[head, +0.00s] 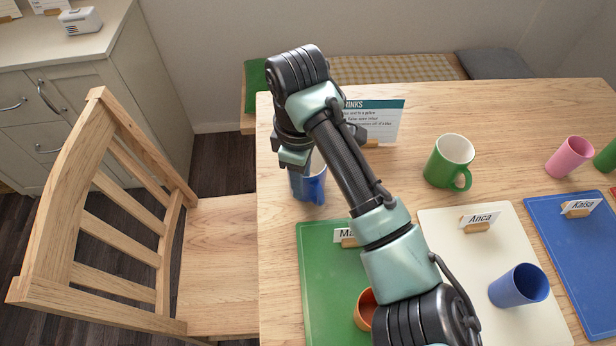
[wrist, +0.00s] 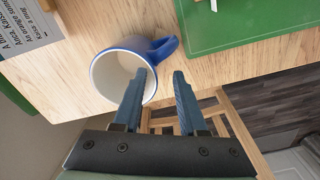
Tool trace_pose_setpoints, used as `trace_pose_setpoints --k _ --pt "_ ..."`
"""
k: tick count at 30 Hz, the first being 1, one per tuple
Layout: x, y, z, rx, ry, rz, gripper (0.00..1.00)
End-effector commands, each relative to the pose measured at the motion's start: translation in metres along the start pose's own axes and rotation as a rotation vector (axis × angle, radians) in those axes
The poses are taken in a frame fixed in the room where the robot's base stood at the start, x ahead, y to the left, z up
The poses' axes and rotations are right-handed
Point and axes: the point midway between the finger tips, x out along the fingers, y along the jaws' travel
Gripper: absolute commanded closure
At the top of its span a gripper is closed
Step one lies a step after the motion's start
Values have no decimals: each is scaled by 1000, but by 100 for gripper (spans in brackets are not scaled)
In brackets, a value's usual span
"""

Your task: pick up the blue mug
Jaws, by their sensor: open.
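The blue mug (head: 308,188) stands near the left edge of the table, partly hidden behind my gripper (head: 293,158) in the head view. In the wrist view the blue mug (wrist: 106,52) shows its white inside, blue rim and a blue handle pointing up and right. My gripper (wrist: 160,75) is open, its two blue fingers apart. The left finger overlaps the mug's mouth in the picture; the right finger lies just outside the rim, below the handle. I cannot tell whether either finger touches the mug.
A green mug (head: 449,161), pink cup (head: 570,157) and blue handleless cup (head: 517,286) stand to the right. An orange cup (head: 364,309) sits on the green mat (head: 322,280). A drinks sign (head: 385,118) stands behind my arm. A wooden chair (head: 110,220) is left of the table.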

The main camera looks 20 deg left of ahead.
Motion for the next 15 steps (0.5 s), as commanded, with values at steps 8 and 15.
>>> trace_pose_setpoints --k 8,15 --pt "40 5 1 1 -2 -2 59" --pt "43 5 1 0 -1 0 59"
